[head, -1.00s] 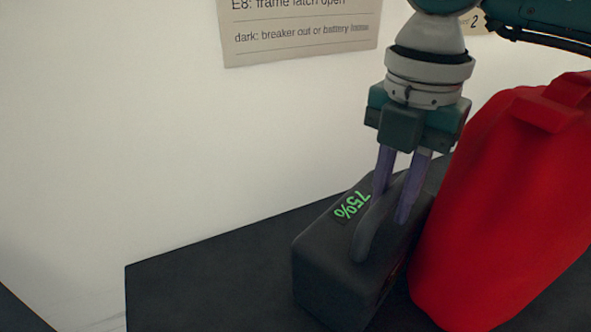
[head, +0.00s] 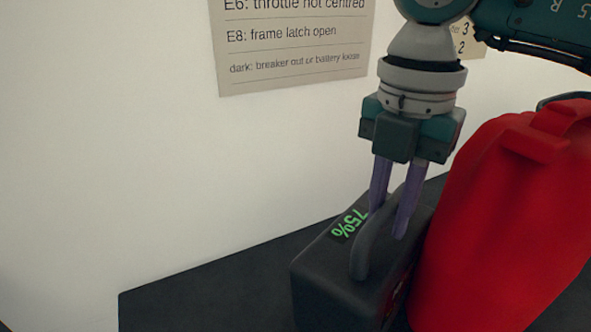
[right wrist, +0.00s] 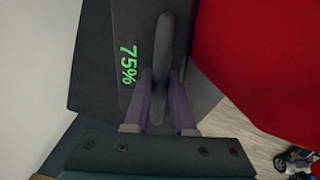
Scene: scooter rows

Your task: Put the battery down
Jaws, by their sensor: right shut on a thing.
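The battery (head: 320,275) is a dark box with a green 75% readout and a curved handle on top. It sits upright over the dark tabletop; its underside is out of view, so I cannot tell whether it touches. My right gripper (head: 388,218) points down from above, shut on the handle with one purple finger on each side. The right wrist view shows the handle (right wrist: 162,60) between the fingers, with the battery's readout beside it. My left gripper is not in view.
A large red canister (head: 500,220) stands close against the battery's right. The dark tabletop (head: 200,300) is clear to the left. A pale wall with a printed sign (head: 290,45) is behind. A small wheeled thing (right wrist: 297,160) shows on the floor in the right wrist view.

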